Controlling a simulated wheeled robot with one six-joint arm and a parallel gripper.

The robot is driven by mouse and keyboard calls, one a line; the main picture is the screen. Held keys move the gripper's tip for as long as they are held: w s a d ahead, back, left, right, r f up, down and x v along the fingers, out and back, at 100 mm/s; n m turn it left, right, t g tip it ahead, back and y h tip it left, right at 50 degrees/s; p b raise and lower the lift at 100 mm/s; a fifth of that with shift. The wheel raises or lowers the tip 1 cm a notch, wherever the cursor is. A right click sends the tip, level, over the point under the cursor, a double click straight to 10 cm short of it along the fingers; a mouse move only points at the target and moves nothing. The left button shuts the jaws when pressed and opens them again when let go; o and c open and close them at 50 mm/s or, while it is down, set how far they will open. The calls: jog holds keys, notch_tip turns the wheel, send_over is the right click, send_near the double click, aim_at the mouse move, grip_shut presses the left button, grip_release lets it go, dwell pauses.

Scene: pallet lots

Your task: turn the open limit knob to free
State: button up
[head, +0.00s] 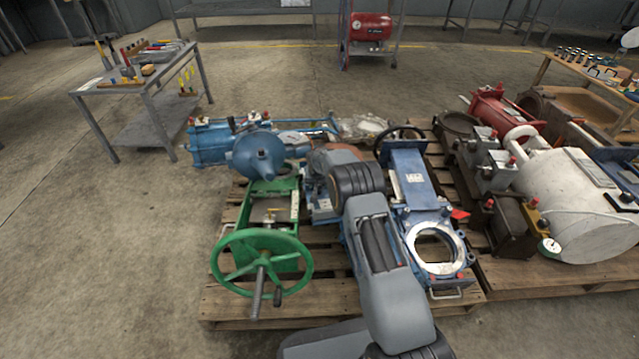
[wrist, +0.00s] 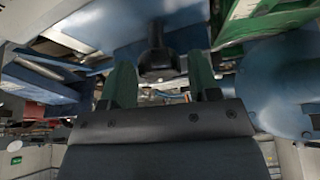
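In the wrist view, a dark knob (wrist: 157,62) with a narrow raised grip stands out from a blue surface (wrist: 95,25). My gripper (wrist: 162,78) has its two green fingers apart, one on each side of the knob. I see a gap between each finger and the knob's grip; how far the fingertips reach along it is unclear. No label or position mark on the knob is readable. In the head view my arm hides the knob and the fingers.
A green handwheel (head: 262,262) stands left of my arm on a wooden pallet (head: 330,297). A blue gate valve (head: 412,190) lies right of it, and a blue actuator (head: 258,155) lies behind. Open floor lies left.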

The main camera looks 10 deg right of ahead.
jog(key=c, duration=0.7)
jog(key=shift+r+n+y+p, duration=0.15)
jog(key=shift+n+y+p, duration=0.15)
jog(key=shift+n+p, duration=0.35)
jog(key=shift+f+n+y, duration=0.2)
jog(key=shift+n+y, duration=0.3)
jog(key=shift+n, duration=0.55)
jog(key=shift+n+y, duration=0.3)
jog(key=shift+n, duration=0.4)
jog(key=o, duration=0.9)
jog(key=shift+c, duration=0.2)
jog(key=shift+d+r, duration=0.1)
jog(key=shift+r, duration=0.05)
